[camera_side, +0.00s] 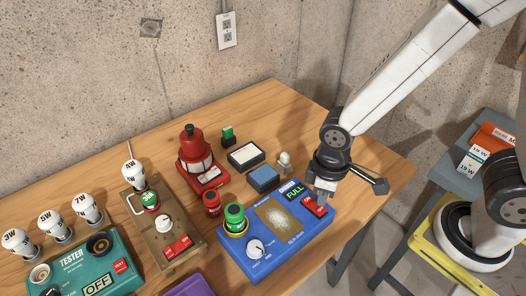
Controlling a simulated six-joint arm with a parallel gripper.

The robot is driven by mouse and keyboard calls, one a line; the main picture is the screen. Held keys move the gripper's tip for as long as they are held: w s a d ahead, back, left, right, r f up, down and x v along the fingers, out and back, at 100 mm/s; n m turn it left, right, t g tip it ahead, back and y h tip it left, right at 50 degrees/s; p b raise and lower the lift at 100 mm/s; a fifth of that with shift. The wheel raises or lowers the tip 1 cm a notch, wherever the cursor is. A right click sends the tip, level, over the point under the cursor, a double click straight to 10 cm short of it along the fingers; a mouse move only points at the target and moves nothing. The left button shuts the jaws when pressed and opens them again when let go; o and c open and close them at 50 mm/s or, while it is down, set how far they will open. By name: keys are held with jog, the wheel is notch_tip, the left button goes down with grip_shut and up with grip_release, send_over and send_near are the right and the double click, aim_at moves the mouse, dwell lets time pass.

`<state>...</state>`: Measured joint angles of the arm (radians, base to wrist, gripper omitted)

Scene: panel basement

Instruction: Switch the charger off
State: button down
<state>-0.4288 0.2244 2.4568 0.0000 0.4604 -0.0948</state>
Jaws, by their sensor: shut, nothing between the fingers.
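The blue charger (290,254) lies near the right front of the table. A green cell (235,217) stands upright in its round socket at the left. A lit green display (294,194) on it reads FULL. A white knob (256,249) is at its lower left, and a worn brownish panel is in its middle. A red switch (315,206) is at its right end, partly hidden by my gripper. My gripper (322,195) is shut and empty, pointing down at the switch. I cannot tell whether it touches the switch, nor which way the switch is tipped.
A red cell (212,203) stands left of the charger. A brown box (165,238) with a bulb, a teal tester (90,264) reading OFF and several bulbs are further left. A red lamp (197,158), a white-topped box (244,156) and a blue block (263,178) stand behind.

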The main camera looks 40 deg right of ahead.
aim_at(320, 208)
jog(key=shift+f, duration=1.25)
dwell(1.2)
jog(key=shift+r, duration=3.5)
jog(key=w+d+m+t, duration=0.2)
jog(key=d+m, duration=0.4)
jog(key=d, duration=0.5)
jog(key=shift+w+d+f+t, duration=0.15)
jog(key=shift+w+d+t, duration=0.15)
jog(key=shift+w, duration=0.2)
